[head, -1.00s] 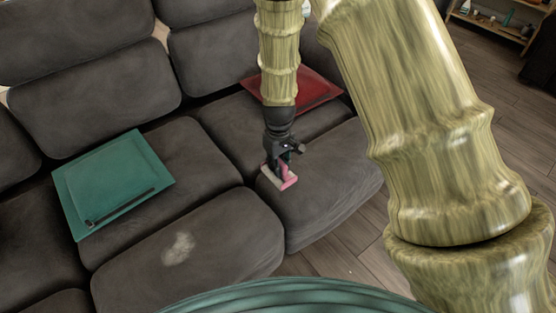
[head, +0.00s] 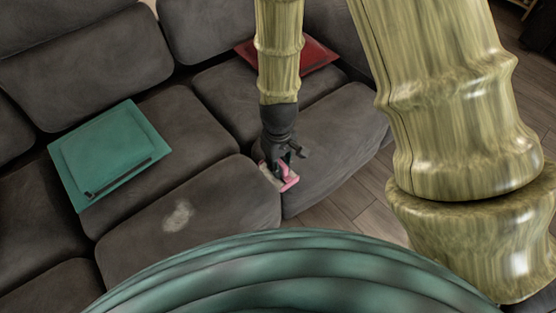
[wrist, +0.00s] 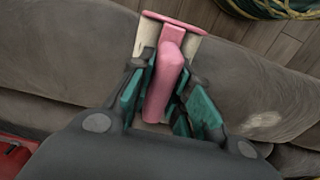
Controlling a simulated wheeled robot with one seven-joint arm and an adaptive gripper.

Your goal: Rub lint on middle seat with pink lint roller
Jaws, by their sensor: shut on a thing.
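My gripper (head: 280,160) is shut on the pink lint roller (head: 290,180), above the front of the sofa near the seam between the middle seat (head: 225,205) and the right seat (head: 345,145). In the wrist view the roller's pink handle (wrist: 166,85) lies between my fingers, with its pale roll partly hidden behind it. A pale patch of lint (head: 177,216) lies on the front of the middle seat, left of my gripper and apart from the roller. The lint (wrist: 262,119) also shows at the right in the wrist view.
Wooden floor (head: 345,212) shows in front of the sofa.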

